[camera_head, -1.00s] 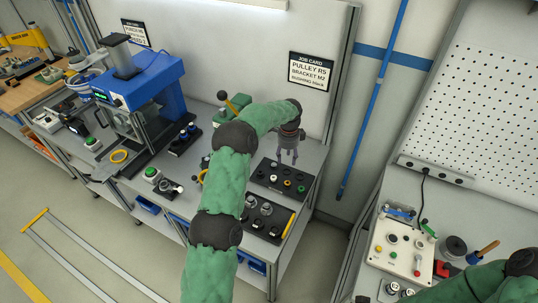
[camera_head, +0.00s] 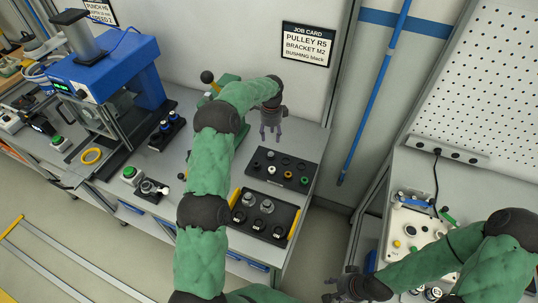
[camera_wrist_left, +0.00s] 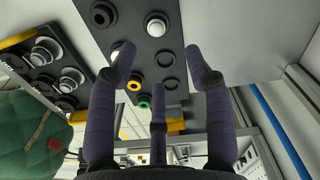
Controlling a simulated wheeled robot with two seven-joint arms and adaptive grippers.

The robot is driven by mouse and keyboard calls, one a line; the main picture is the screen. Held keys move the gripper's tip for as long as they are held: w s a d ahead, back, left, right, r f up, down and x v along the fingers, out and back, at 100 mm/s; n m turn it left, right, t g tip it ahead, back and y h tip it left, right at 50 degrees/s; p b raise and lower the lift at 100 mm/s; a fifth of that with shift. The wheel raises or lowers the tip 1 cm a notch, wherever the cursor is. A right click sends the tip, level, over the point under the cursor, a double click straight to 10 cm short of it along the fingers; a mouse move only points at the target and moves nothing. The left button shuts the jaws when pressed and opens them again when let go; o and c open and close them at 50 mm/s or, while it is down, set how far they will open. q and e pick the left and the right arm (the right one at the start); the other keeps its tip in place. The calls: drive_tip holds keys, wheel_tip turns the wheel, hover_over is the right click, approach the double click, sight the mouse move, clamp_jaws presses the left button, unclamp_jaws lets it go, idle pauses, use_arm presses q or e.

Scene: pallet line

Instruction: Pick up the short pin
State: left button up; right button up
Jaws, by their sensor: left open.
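I cannot make out which object is the short pin. Two dark-and-blue upright pieces, possibly pins, stand in a small black holder (camera_head: 166,131) beside the blue press. My left gripper (camera_head: 272,130) is open and empty at the rear of the bench, above and behind a black tray of bushings (camera_head: 259,174). In the left wrist view its fingers (camera_wrist_left: 163,70) are spread, with the tray (camera_wrist_left: 133,14) beyond them.
The bushing tray has white, orange, green and dark round pieces. A second tray (camera_head: 240,228) in front holds silver and black parts. The blue press (camera_head: 112,68) stands left. A control box (camera_head: 410,224) is at right. A floor gap separates the benches.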

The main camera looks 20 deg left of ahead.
sight(271, 153)
use_arm(q)
drive_tip(key=f, duration=1)
drive_tip(key=shift+s+d+f, duration=0.2)
drive_tip(key=shift+s+f, duration=0.05)
clamp_jaws()
